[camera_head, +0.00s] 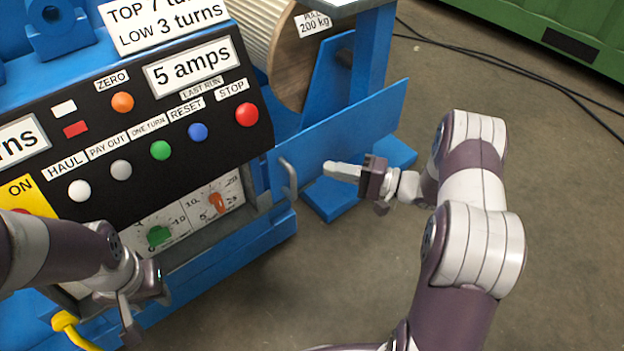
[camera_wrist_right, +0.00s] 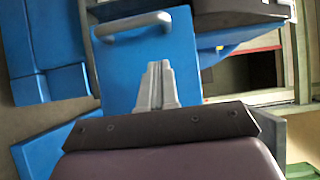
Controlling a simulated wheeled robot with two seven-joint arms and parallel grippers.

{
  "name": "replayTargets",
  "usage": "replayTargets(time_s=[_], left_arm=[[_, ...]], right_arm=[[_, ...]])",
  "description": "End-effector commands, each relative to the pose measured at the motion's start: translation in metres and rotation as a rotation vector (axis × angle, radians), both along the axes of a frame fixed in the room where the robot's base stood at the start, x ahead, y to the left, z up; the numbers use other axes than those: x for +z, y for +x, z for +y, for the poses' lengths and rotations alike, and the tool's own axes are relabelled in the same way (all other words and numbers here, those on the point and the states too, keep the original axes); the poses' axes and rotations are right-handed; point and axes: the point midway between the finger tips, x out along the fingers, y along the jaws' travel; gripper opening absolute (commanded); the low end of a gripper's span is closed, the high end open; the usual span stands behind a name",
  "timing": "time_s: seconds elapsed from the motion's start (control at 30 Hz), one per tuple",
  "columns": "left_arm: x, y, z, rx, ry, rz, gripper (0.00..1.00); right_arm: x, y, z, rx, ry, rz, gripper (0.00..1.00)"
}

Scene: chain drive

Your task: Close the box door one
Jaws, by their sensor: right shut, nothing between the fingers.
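The box door (camera_wrist_right: 125,72) is a blue panel with a grey bar handle (camera_wrist_right: 132,24), facing my right wrist camera. In the head view the handle (camera_head: 290,178) stands at the right side of the open box, whose dial panel (camera_head: 188,216) is uncovered. The door is seen there nearly edge-on. My right gripper (camera_head: 330,167) is shut and empty, to the right of the handle and apart from it in the head view. Its closed fingers (camera_wrist_right: 156,68) lie in front of the door in the wrist view. My left gripper (camera_head: 147,306) is open and empty at the lower left.
A control panel with several coloured buttons (camera_head: 160,150) is above the box. A blue frame plate (camera_head: 350,125) and wooden drum (camera_head: 290,70) stand behind my right gripper. A yellow cable (camera_head: 68,325) is at lower left.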

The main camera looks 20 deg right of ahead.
Motion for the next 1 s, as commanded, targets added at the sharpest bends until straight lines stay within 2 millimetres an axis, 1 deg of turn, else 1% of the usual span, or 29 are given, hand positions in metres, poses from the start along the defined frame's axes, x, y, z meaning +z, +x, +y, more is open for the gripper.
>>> replayTargets(time_s=[0.03, 0.1, 0.2, 0.33, 0.47, 0.87, 1.0], left_arm=[[-0.010, 0.000, 0.000, 0.000, 0.000, 0.000, 0.39], [-0.016, 0.000, 0.000, 0.000, 0.000, 0.000, 0.39], [-0.024, 0.000, 0.000, 0.000, 0.000, 0.000, 0.39], [-0.030, 0.000, 0.000, 0.000, 0.000, 0.000, 0.39], [-0.031, 0.000, 0.000, 0.000, 0.000, 0.000, 0.39], [-0.028, 0.000, 0.000, 0.000, 0.000, 0.000, 0.39], [-0.018, 0.000, 0.000, 0.000, 0.000, 0.000, 0.39]], right_arm=[[-0.005, 0.005, 0.009, 0.004, -0.002, -0.002, 0.00], [-0.005, 0.012, 0.021, 0.003, 0.000, -0.002, 0.00], [-0.004, 0.008, 0.037, 0.001, -0.001, -0.002, 0.00], [-0.002, 0.005, 0.050, 0.000, -0.001, -0.002, 0.00], [-0.001, 0.004, 0.056, 0.000, -0.001, -0.001, 0.00], [0.001, 0.004, 0.058, 0.000, -0.001, -0.001, 0.00], [0.004, 0.008, 0.071, 0.002, -0.001, 0.000, 0.00]])
